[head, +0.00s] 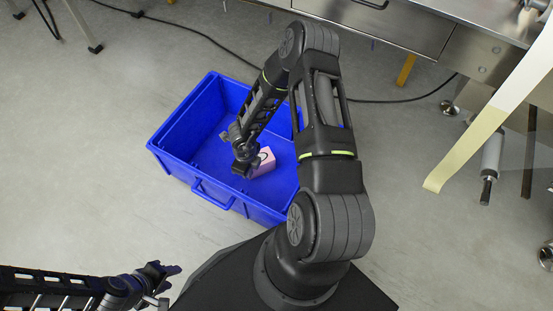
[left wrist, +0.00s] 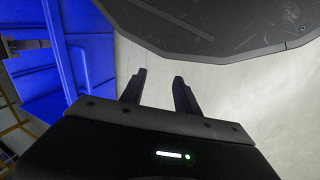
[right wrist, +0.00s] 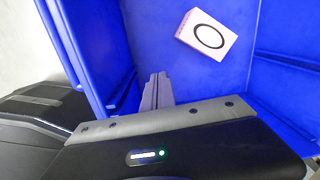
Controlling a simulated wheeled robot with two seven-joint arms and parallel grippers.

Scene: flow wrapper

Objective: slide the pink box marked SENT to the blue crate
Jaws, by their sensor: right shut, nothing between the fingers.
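A pink box (head: 265,162) lies inside the blue crate (head: 196,185) on the floor. In the right wrist view, the pink box (right wrist: 206,34) rests on the floor of the blue crate (right wrist: 160,12) and shows a black ring; no word SENT is readable. My right gripper (head: 240,172) is shut and empty over the crate, beside the box in the head view. Its closed fingers (right wrist: 159,76) point into the crate, apart from the box. My left gripper (head: 172,269) is low at the left, outside the crate. Its fingers (left wrist: 159,75) are spread with nothing between them.
A steel table (head: 420,25) stands at the top right, with a small pinkish item at its edge, partly cut off. A pale strip (head: 485,120) hangs at the right. A black cable (head: 205,42) lies behind the crate. The floor left of the crate is clear.

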